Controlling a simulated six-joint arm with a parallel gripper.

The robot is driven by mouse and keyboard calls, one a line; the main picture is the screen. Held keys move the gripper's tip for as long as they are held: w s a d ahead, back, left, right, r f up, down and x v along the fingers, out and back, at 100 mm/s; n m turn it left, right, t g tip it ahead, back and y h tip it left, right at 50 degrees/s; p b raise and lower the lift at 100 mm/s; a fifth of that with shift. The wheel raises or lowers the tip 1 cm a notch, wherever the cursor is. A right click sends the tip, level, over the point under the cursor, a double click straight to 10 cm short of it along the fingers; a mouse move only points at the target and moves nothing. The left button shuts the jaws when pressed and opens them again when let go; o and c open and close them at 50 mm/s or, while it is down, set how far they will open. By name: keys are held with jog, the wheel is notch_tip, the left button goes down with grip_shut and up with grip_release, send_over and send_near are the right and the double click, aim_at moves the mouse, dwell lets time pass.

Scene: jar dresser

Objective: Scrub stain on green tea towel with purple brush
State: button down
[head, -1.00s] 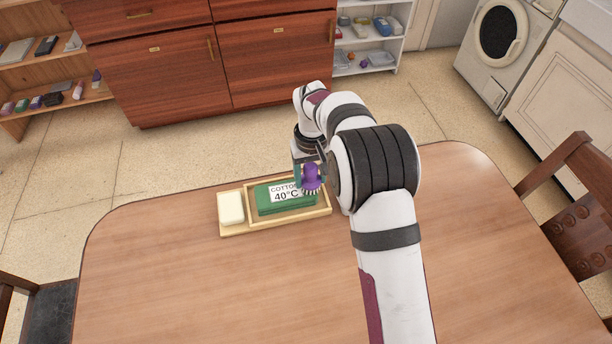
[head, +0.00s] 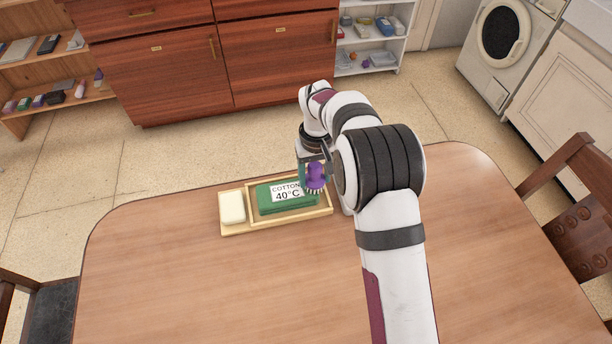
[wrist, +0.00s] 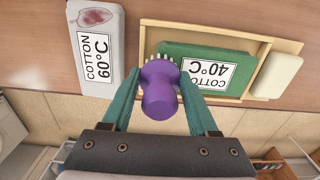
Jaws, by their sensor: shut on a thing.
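The purple brush (head: 316,178) is held bristles down between the fingers of my gripper (wrist: 160,82). It also shows in the wrist view (wrist: 158,95), with pale bristles. The green tea towel (head: 270,203) lies folded in a wooden tray (head: 290,222), with a white "COTTON 40°C" label on it. In the wrist view the brush is at the towel's (wrist: 222,55) left end, over or near the tray's edge. I cannot tell whether the bristles touch anything. No stain shows on the visible part of the green towel; the brush and gripper hide some of its end.
A cream block (head: 232,207) sits in the tray's left compartment. In the wrist view, a grey-white folded cloth (wrist: 97,80) labelled "COTTON 60°C", with a reddish stain, lies beside the tray; my arm hides it in the head view. The table's front (head: 220,290) is clear.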

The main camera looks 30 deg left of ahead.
jog(key=shift+s+a, duration=1.6)
jog(key=shift+w+d, duration=1.35)
jog(key=shift+w+d+r, duration=0.15)
jog(key=shift+r, duration=0.4)
jog(key=shift+w+d+r, duration=0.15)
jog(key=shift+r, duration=3.35)
